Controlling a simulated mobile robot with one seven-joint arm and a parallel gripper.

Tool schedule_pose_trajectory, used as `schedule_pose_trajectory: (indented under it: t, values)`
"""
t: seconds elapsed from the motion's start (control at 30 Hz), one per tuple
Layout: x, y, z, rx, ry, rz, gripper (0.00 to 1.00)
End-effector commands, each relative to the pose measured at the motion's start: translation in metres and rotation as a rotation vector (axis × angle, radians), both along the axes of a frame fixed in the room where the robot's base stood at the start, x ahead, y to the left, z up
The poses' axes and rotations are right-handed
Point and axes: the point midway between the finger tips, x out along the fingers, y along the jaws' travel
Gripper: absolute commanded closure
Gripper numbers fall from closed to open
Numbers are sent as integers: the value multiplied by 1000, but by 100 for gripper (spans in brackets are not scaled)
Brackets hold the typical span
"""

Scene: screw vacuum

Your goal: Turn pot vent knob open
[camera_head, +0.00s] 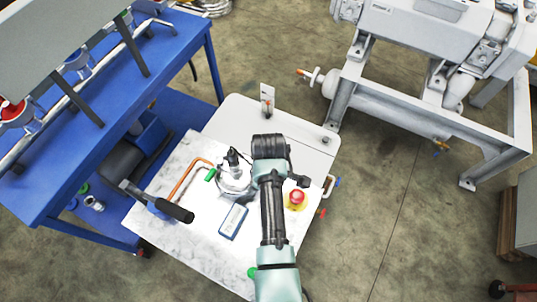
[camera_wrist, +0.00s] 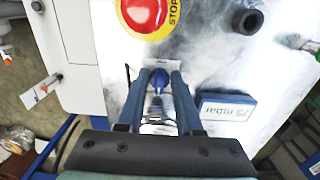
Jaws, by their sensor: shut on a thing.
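A blue knob (camera_wrist: 160,79) sits between the two fingers of my gripper (camera_wrist: 159,74) in the wrist view. The fingers are shut on it, one on each side. Shiny metal shows below the knob between the fingers; how far the knob is turned cannot be told. The round metallic pot (camera_head: 234,184) stands on the cart in the head view, just left of my arm. A black fitting is on its top. My arm reaches over the pot's right side and hides the knob and fingertips there.
A red emergency stop (camera_head: 297,197) on a yellow base is right of my arm, also in the wrist view (camera_wrist: 147,10). A blue 75 mbar box (camera_head: 233,221) lies in front of the pot. A copper pipe (camera_head: 187,178) and black handle (camera_head: 174,210) are at left.

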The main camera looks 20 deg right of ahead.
Motion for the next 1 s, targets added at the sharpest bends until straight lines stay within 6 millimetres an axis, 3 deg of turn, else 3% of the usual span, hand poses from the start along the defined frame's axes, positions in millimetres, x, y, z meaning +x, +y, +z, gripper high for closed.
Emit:
schedule_pose_trajectory:
  t: [0.37,1.0]
  values:
    - [-1,1,2,1,2,-125,100]
    - [-2,5,2,0,1,-678,100]
